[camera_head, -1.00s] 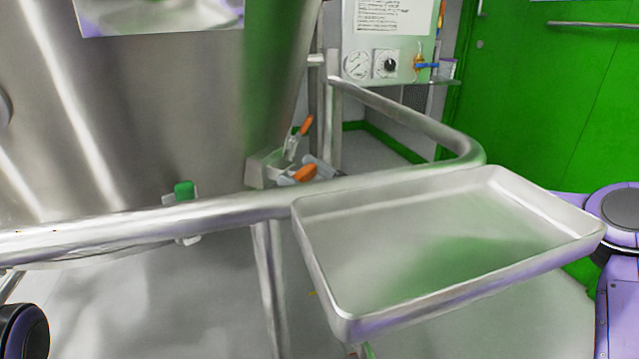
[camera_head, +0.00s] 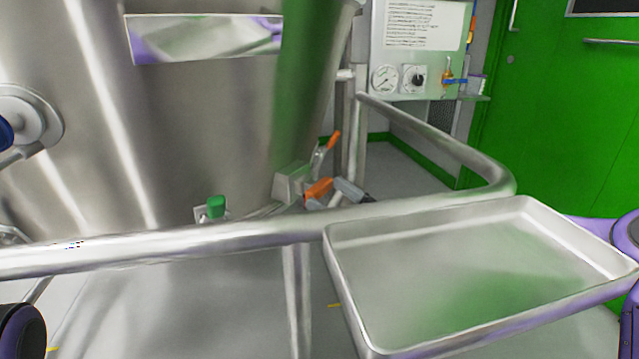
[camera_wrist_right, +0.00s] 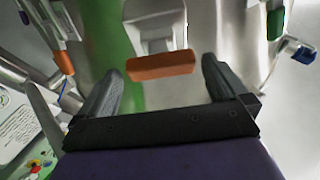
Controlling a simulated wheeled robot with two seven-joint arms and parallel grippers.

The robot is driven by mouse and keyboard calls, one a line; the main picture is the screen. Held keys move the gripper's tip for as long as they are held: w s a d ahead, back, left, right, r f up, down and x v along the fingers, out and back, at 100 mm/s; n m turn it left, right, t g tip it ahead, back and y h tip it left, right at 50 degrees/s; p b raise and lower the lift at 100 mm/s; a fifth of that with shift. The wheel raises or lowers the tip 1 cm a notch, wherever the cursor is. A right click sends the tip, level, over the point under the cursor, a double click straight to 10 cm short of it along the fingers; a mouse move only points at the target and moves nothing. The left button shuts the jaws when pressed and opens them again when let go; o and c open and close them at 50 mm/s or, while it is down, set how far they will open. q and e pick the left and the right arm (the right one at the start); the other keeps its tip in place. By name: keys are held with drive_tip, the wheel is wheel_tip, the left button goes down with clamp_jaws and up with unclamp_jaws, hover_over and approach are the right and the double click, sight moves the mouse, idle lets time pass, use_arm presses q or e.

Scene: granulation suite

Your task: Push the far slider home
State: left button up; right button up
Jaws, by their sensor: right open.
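An orange grip block (camera_head: 318,188), which I take to be the far slider's, shows beyond the steel rail at the foot of the large steel vessel. It sits by a pale metal housing (camera_head: 289,184). In the right wrist view the orange block (camera_wrist_right: 160,66) lies crosswise before the pale housing (camera_wrist_right: 155,25). My right gripper (camera_wrist_right: 160,74) is open, one dark finger on each side of the block, with narrow gaps showing. In the head view, grey finger parts of this gripper (camera_head: 328,192) show beside the block; the rail hides the rest. My left gripper is not in view.
The steel rail (camera_head: 200,241) crosses in front of the vessel (camera_head: 200,110). An empty steel tray (camera_head: 345,290) is at the right. An orange-handled lever (camera_head: 333,140) rises behind the block. A green knob (camera_head: 216,206) is to the left.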

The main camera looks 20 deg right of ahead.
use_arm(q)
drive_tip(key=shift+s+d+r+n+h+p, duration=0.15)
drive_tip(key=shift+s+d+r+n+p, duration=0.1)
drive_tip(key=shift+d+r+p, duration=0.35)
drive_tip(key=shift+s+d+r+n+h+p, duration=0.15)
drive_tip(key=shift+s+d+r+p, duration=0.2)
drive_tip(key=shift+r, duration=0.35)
use_arm(e)
drive_tip(key=v, duration=0.6)
drive_tip(key=shift+s, duration=0.2)
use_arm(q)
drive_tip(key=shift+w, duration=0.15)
use_arm(e)
drive_tip(key=shift+s+d+f, duration=0.1)
drive_tip(key=shift+d+f, duration=0.05)
drive_tip(key=shift+d, duration=0.05)
